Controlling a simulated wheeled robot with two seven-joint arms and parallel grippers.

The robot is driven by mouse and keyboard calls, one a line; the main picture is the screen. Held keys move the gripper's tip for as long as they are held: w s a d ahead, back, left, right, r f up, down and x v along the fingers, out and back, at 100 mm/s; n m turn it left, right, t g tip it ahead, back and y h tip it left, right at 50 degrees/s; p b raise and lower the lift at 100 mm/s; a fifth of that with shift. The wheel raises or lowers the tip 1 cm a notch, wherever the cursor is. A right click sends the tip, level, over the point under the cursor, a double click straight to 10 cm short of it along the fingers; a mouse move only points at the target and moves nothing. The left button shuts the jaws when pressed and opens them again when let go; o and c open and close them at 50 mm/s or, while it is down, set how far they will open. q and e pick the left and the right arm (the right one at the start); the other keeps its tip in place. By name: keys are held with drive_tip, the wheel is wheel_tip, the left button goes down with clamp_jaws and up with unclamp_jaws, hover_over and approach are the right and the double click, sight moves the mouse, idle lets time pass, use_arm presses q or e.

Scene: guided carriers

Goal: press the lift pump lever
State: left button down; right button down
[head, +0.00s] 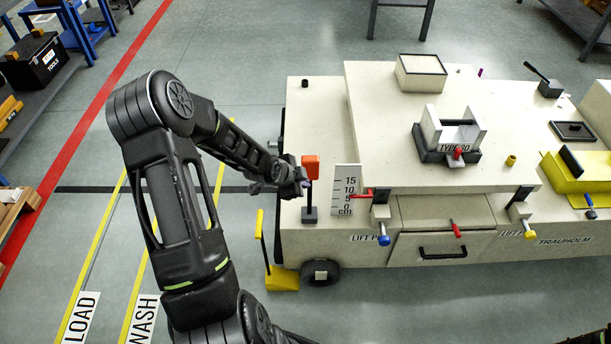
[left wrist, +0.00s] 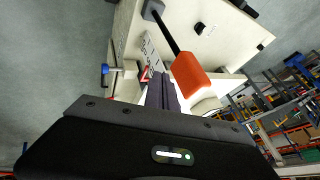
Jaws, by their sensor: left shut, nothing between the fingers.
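The lift pump lever has an orange grip (head: 310,167) on a dark shaft, rising from a small dark base at the left end of the pale carrier (head: 318,243). In the left wrist view the orange grip (left wrist: 190,76) is close by, just right of the fingertips, with its shaft running up and left. My left gripper (head: 302,182) is shut and empty beside the grip. I cannot tell whether they touch. A white scale plate (head: 343,183) marked 0 to 15 cm stands right of the lever, with a red pointer (head: 362,195) near 5. My right gripper is out of view.
The raised deck (head: 380,130) carries a box (head: 420,72) and a grey cradle (head: 450,135) marked TYPE 30. Blue (head: 384,240) and yellow (head: 530,234) knobs stick out in front.

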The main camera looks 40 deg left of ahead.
sight(312, 175)
use_arm(q)
drive_tip(key=shift+w+a+f+p, duration=0.25)
drive_tip(key=shift+w+a, duration=0.15)
drive_tip(key=shift+w, duration=0.3)
drive_tip(key=shift+w+a+f+p, duration=0.2)
drive_tip(key=shift+w+a, duration=0.2)
drive_tip(key=shift+w, duration=0.35)
drive_tip(key=shift+w+a+f+p, duration=0.15)
drive_tip(key=shift+w+a+f, duration=0.2)
drive_tip(key=shift+w, duration=0.35)
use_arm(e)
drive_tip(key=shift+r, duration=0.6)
use_arm(q)
drive_tip(key=shift+a+r, duration=0.1)
